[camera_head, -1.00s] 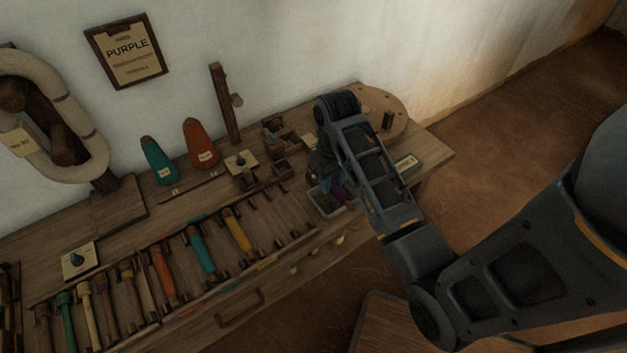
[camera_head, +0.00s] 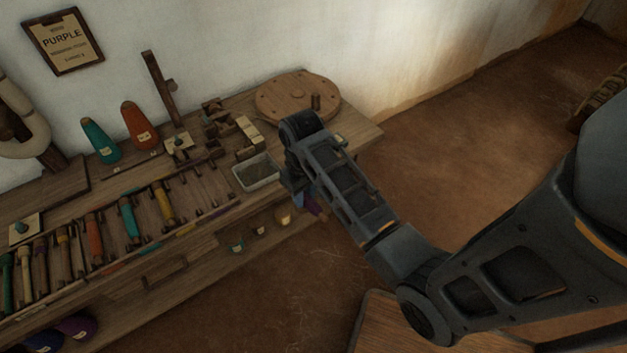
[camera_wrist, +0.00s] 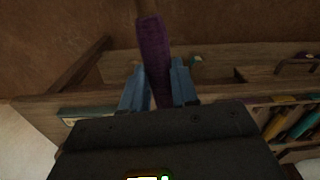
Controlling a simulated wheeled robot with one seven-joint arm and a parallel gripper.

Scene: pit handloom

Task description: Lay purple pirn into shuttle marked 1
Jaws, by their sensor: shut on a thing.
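My gripper (camera_wrist: 160,88) is shut on the purple pirn (camera_wrist: 153,48), which stands up between the two blue-grey fingers in the wrist view. In the head view my gripper is mostly hidden behind my wrist, and a bit of the purple pirn (camera_head: 312,205) shows below it, off the front right part of the bench. I cannot make out a shuttle marked 1 in either view. A card on the wall reads PURPLE (camera_head: 63,41).
The wooden bench (camera_head: 352,135) has a rack of coloured pirns, including a teal one (camera_head: 130,216). A grey tray (camera_head: 256,171), a round wooden disc (camera_head: 297,96) and two cones, teal (camera_head: 101,142) and orange (camera_head: 139,124), stand on it.

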